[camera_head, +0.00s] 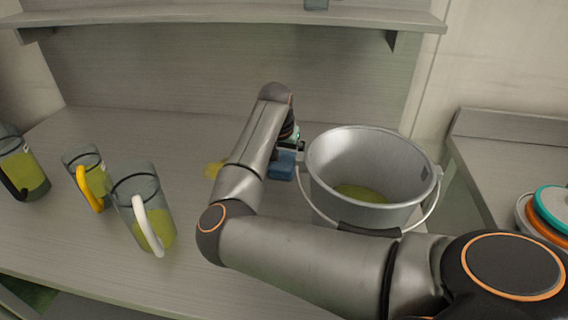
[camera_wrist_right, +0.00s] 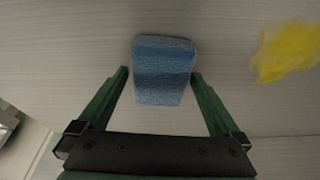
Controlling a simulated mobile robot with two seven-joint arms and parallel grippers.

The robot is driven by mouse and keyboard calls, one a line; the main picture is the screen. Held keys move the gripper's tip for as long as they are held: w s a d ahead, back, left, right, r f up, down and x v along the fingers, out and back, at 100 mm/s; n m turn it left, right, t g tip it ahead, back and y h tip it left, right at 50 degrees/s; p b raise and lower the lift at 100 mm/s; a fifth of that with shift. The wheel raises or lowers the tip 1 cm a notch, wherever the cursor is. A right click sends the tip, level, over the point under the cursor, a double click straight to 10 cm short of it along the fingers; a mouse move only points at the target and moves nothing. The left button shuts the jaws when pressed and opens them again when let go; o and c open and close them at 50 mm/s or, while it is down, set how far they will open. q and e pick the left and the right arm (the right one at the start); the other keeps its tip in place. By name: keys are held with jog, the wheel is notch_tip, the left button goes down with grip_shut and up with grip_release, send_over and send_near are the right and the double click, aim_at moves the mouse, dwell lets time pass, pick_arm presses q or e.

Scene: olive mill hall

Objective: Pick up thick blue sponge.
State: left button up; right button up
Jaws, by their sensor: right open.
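The thick blue sponge (camera_head: 282,165) lies on the grey counter, just left of the metal bucket in the head view. In the right wrist view the sponge (camera_wrist_right: 164,70) sits in the upper middle, its near end between the fingertips. My right gripper (camera_wrist_right: 160,76) is open, with one green finger on each side of the sponge. A gap shows on the left side; the right fingertip looks close to the sponge, and I cannot tell if it touches. In the head view my right arm hides most of the right gripper. My left gripper is not in view.
The metal bucket (camera_head: 324,165) with yellow-green liquid stands right of the sponge, its handle hanging forward. A yellow crumpled item (camera_wrist_right: 286,52) lies nearby. Jugs with white (camera_head: 147,225), yellow (camera_head: 88,188) and black (camera_head: 12,187) handles stand at left. A shelf (camera_head: 200,17) runs above.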

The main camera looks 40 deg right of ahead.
jog(key=c, duration=1.2)
jog(key=shift+o, duration=0.2)
